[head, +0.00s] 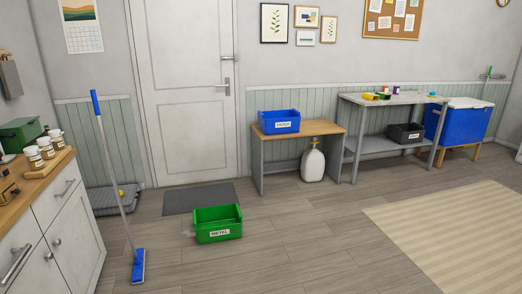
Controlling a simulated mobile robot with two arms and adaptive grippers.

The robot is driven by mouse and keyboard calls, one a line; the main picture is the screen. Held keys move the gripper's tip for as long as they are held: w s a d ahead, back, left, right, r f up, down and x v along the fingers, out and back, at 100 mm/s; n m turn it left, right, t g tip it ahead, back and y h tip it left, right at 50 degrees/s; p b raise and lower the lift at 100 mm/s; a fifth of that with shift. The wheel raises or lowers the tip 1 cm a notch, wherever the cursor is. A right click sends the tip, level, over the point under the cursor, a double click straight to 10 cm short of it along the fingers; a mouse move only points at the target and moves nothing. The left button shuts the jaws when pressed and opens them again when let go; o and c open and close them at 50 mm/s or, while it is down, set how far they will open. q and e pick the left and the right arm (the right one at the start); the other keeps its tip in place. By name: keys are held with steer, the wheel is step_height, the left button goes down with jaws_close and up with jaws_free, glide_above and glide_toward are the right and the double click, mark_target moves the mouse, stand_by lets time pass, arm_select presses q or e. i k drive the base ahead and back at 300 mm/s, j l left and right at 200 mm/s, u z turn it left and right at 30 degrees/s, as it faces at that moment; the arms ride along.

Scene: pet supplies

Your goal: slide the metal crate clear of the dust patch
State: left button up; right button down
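The metal crate (220,234) is a green open bin with a white "METAL" label on its front. It sits upright on the wooden floor, in front of the grey doormat. A faint, small greyish mark that may be the dust patch (188,234) shows at the crate's left side; its full extent cannot be told. Neither of my grippers is in the head view.
A blue broom (138,266) stands upright left of the crate, near the white cabinet (68,232). The grey doormat (199,197) lies behind the crate. A wooden bench (325,131) holds a blue bin (279,122). Floor right of the crate is clear up to the striped rug (455,230).

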mark_target(219, 223)
steer(key=i, duration=1.75)
steer(key=i+u, duration=0.2)
steer(key=i, duration=0.25)
steer(key=i+l+u, duration=0.2)
steer(key=i, duration=0.2)
steer(key=i+l+u, duration=0.2)
steer(key=i, duration=0.2)
steer(key=i+l+u, duration=0.15)
steer(key=i, duration=0.3)
